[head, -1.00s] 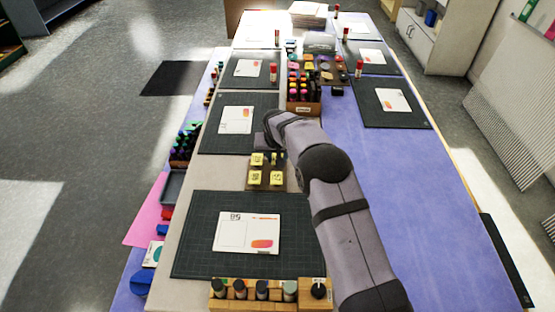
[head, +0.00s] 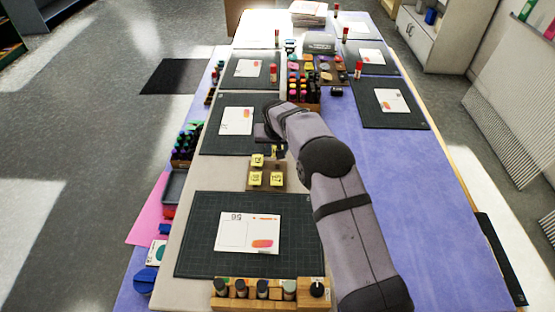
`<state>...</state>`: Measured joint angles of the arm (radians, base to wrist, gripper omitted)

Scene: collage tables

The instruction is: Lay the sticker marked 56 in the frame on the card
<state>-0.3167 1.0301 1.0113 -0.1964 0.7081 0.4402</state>
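The card (head: 248,231), printed with an upside-down 56, lies flat on the near dark cutting mat (head: 195,262). It has a faint outlined frame at left and an orange-red patch at lower right. Beyond the mat, yellow stickers sit on a brown holder (head: 266,188): one at back left (head: 257,160), one at front left (head: 255,178) and one at front right (head: 276,179). Their marks are too small to read surely. My gripper (head: 277,152) is over the holder's back right corner, with a bit of yellow at its tips. Its fingers are too small and dark to judge.
A wooden rack of bottles (head: 262,291) stands along the near mat's front edge. A box of markers (head: 304,90) stands beyond my arm. Other mats with cards lie farther off.

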